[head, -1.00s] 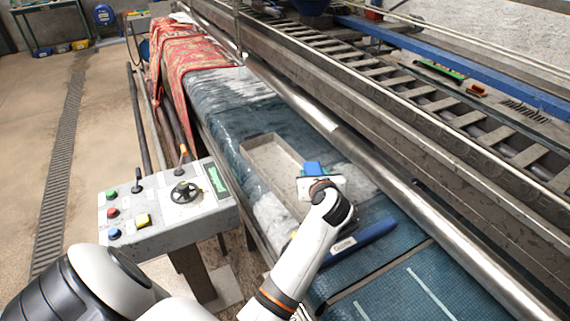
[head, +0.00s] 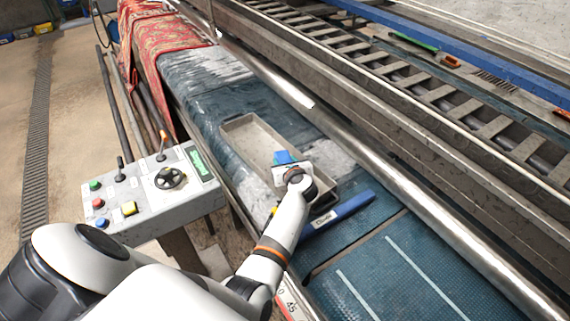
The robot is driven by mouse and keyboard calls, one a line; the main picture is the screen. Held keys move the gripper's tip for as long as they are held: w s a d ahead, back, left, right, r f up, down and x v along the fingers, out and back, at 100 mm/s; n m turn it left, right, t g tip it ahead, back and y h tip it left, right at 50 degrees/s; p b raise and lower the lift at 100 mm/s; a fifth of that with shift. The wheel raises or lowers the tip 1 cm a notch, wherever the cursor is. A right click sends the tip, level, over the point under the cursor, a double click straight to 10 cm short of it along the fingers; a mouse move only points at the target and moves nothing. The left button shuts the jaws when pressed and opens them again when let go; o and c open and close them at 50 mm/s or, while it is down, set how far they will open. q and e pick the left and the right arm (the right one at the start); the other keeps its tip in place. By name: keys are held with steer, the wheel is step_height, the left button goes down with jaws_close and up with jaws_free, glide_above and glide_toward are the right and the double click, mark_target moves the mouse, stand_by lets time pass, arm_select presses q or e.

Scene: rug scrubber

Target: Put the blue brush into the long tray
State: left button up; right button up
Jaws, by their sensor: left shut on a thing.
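The long tray (head: 238,123) is a shallow grey rectangular tray lying on the wet blue-green rug in the middle of the head view. My left arm reaches in from the bottom, and its left gripper (head: 288,164) appears over the near half of the tray. The left gripper is shut on the blue brush (head: 284,156), of which only a small blue part shows past the gripper. The gripper hides the rest of the brush, and I cannot tell its height above the tray floor. My right gripper is not in view.
A long blue tool (head: 345,209) with a label lies on the rug right of my arm. A control box (head: 150,195) with buttons and a handwheel stands at left. A steel roller (head: 400,185) runs along the rug's right side. A red patterned rug (head: 150,45) hangs at the back.

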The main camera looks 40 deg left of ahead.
arm_select(q)
steer(key=shift+f, duration=0.35)
steer(key=o, duration=1)
steer(key=shift+o, duration=0.2)
steer(key=shift+r, duration=0.3)
steer(key=p+v, duration=0.9)
steer(key=v, duration=0.2)
steer(key=shift+s+d, duration=0.35)
steer(key=shift+d, duration=0.05)
